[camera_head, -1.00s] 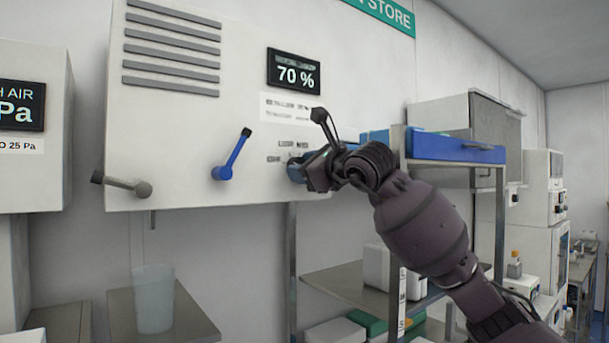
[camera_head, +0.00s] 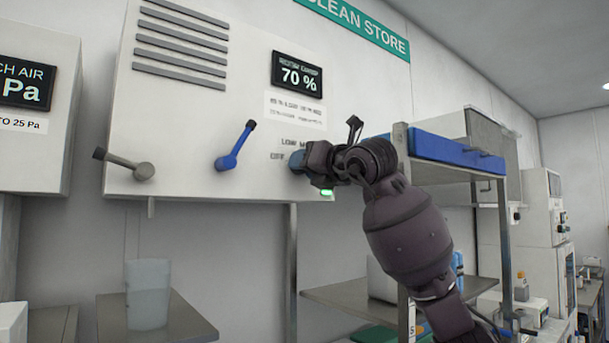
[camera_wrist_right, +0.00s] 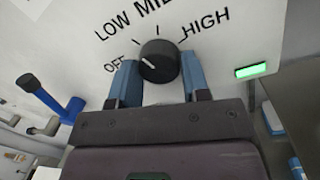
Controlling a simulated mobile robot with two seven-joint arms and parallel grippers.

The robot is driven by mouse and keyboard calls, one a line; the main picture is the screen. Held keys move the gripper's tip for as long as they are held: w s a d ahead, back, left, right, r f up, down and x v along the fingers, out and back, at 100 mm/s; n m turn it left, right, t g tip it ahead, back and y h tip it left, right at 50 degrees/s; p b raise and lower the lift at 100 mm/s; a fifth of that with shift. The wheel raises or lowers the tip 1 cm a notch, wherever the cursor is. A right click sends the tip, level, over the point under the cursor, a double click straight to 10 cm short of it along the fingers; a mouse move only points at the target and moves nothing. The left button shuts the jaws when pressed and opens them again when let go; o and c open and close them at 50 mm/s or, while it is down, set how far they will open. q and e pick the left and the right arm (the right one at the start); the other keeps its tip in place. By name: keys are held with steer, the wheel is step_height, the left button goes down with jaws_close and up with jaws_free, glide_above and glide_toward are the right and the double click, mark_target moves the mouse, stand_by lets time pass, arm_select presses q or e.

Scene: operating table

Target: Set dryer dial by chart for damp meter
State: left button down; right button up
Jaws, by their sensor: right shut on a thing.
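The dryer's black dial (camera_wrist_right: 159,60) sits on the white panel among the marks OFF, LOW, MID and HIGH. Its white pointer line points left, toward the OFF side; the exact mark is hard to tell. My right gripper (camera_wrist_right: 160,76) is shut on the dial, one blue finger on each side. In the head view my right gripper (camera_head: 298,161) hides the dial. The damp meter (camera_head: 297,75) reads 70 %. The chart (camera_head: 295,110) is a white label below it, its print too small to read. My left gripper is not in view.
A blue lever (camera_head: 235,147) and a grey lever (camera_head: 126,163) stick out left of the dial. A green lamp (camera_wrist_right: 250,70) glows right of it. A clear beaker (camera_head: 148,294) stands on a shelf below. A blue drawer (camera_head: 456,150) is at the right.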

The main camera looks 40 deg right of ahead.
arm_select(q)
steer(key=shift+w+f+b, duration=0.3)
steer(key=shift+b, duration=0.25)
arm_select(e)
steer(key=m+h, duration=0.1)
steer(key=m, duration=0.7)
steer(key=shift+a, duration=0.1)
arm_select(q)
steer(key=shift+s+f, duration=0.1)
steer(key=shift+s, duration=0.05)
arm_select(e)
steer(key=shift+m, duration=0.3)
steer(key=o, duration=0.9)
steer(key=shift+s, duration=0.15)
arm_select(q)
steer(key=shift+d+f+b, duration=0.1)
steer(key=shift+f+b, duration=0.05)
steer(key=shift+b, duration=0.3)
arm_select(e)
steer(key=s, duration=0.3)
steer(key=s+a, duration=0.1)
steer(key=s, duration=0.3)
steer(key=s+f, duration=0.1)
steer(key=s, duration=0.2)
steer(key=shift+s+a, duration=0.2)
